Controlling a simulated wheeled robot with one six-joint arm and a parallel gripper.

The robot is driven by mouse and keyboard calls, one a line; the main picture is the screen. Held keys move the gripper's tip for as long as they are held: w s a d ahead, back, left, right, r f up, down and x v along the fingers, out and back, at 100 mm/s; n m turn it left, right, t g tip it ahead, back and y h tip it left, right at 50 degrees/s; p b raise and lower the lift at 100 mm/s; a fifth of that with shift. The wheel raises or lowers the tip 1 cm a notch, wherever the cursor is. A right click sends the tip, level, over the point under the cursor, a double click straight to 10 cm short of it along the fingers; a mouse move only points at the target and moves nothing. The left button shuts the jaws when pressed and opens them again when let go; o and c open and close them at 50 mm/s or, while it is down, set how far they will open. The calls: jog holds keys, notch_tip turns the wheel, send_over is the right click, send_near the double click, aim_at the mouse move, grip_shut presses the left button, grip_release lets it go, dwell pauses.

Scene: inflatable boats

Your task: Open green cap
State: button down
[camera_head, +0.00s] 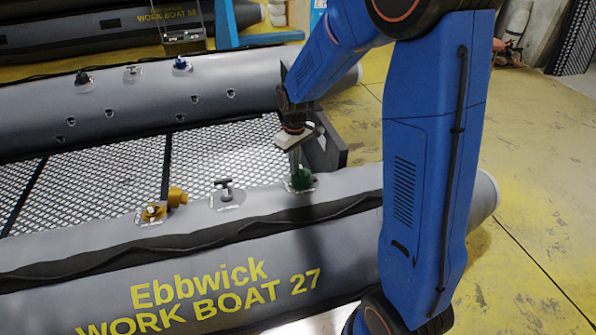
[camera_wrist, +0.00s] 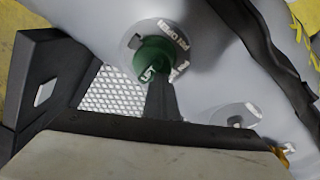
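The green cap (camera_head: 301,179) sits on a round grey patch on top of the near grey boat tube. In the wrist view the green cap (camera_wrist: 153,54) is near the top middle, on a patch with white lettering that includes "OPEN". My gripper (camera_head: 297,160) points down over the cap, its tip at or just above it. In the wrist view my gripper's dark finger part (camera_wrist: 160,98) reaches up to the cap's lower edge and overlaps it. Whether it touches the cap is unclear. The finger gap is not visible. The cap appears seated.
Left along the tube are a dark T-shaped fitting (camera_head: 224,189) and an open-looking yellow fitting (camera_head: 154,211) with a yellow cap (camera_head: 177,196) beside it. A dark upright board (camera_head: 326,148) stands close behind the gripper. The far tube (camera_head: 130,100) carries more fittings.

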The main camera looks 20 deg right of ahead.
aim_at(300, 166)
jog(key=shift+s+d+f, duration=0.1)
jog(key=shift+d+f, duration=0.05)
jog(key=shift+d, duration=0.95)
jog(key=shift+d+r, duration=0.45)
jog(key=shift+s+d, duration=0.1)
jog(key=shift+d, duration=0.1)
jog(key=shift+r, duration=0.35)
jog(key=shift+w+a+r, duration=0.35)
jog(key=shift+a+r, duration=0.25)
jog(key=shift+a, duration=0.1)
jog(key=shift+w+a+r, duration=0.25)
jog(key=shift+a+r, duration=0.55)
jog(key=shift+a, duration=0.25)
jog(key=shift+w+a+r, duration=0.25)
jog(key=shift+a+r, duration=0.55)
jog(key=shift+a, duration=0.25)
